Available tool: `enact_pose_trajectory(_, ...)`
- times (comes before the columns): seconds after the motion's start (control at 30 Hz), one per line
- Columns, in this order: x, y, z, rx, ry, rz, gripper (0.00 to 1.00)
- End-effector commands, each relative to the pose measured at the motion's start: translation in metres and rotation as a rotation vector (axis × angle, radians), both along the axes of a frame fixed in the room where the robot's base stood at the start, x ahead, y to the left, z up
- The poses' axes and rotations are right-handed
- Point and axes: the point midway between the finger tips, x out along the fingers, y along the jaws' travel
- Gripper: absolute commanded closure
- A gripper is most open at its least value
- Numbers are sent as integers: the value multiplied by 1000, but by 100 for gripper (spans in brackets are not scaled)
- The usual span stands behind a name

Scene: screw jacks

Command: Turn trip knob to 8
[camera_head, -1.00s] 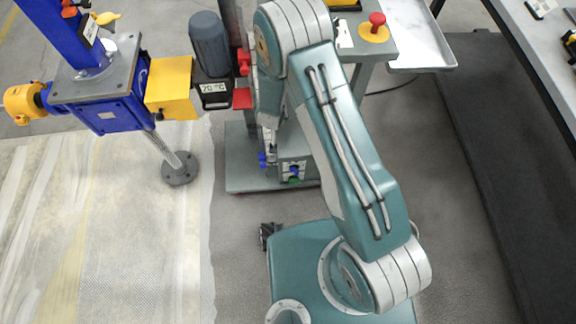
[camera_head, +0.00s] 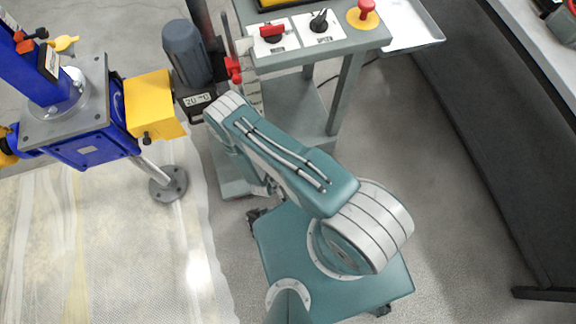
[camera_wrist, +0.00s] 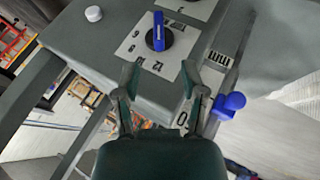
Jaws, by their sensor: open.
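A dark knob with a bright bar handle (camera_wrist: 158,32) sits on a white dial plate (camera_wrist: 140,55) with printed numbers in the wrist view. The bar, blue in this view, stands nearly upright in the picture. The pointed-to number is not readable. In the head view my gripper cannot be made out.
A red mushroom button (camera_head: 364,12) stands on a yellow base at the panel's right. A red fitting (camera_head: 233,70) is at the panel's left, near my arm. A grey motor (camera_head: 186,52) and yellow block (camera_head: 152,104) stand left.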

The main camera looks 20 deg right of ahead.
Motion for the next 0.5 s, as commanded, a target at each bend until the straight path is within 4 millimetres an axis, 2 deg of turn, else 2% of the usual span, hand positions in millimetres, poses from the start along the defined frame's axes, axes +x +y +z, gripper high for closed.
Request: enact_pose_trajectory(0.5, 32, -38, -68, -3, 0, -5, 46)
